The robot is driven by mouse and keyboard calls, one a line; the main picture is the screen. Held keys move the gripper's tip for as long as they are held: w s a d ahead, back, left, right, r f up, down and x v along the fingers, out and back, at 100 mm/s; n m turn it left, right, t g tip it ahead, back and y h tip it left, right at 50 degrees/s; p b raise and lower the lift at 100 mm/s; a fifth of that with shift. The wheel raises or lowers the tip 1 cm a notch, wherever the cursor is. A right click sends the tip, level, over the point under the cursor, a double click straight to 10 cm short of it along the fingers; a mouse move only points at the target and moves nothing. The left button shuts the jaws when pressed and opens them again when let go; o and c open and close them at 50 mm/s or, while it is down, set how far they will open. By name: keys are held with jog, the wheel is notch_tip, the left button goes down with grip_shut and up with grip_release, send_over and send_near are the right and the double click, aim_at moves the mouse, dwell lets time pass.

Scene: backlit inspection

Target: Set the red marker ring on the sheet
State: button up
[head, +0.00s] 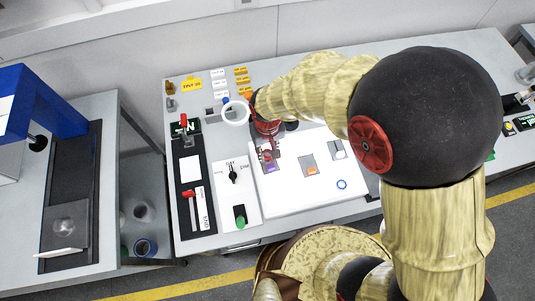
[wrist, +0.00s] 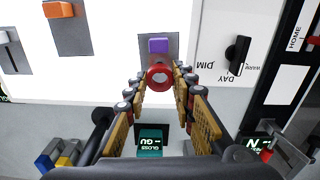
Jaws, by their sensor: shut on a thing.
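The red marker ring (wrist: 159,76) is between my gripper's fingertips (wrist: 159,80) in the wrist view, and the fingers are shut on it. The sheet is a large bright white panel (head: 310,190) on the bench; in the wrist view it fills the upper left (wrist: 100,70). My gripper (head: 267,154) is over the sheet's upper left part in the head view. A purple block (wrist: 158,46) on a grey patch lies just beyond the ring in the wrist view. I cannot tell the ring's height above the sheet.
An orange block (head: 312,170), a pale piece (head: 339,154) and a blue ring (head: 342,184) are on the sheet. A dial panel (head: 233,190) and a red-handled slider panel (head: 190,200) stand left of it. A white hoop (head: 236,112) is behind. Bare sheet lies at the lower right.

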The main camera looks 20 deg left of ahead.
aim_at(268, 154)
jog(key=shift+f, duration=1.25)
jog(key=shift+f, duration=0.1)
jog(key=o, duration=0.8)
notch_tip(268, 154, up, 12)
jog(key=shift+r+p, duration=0.15)
jog(key=shift+p, duration=0.5)
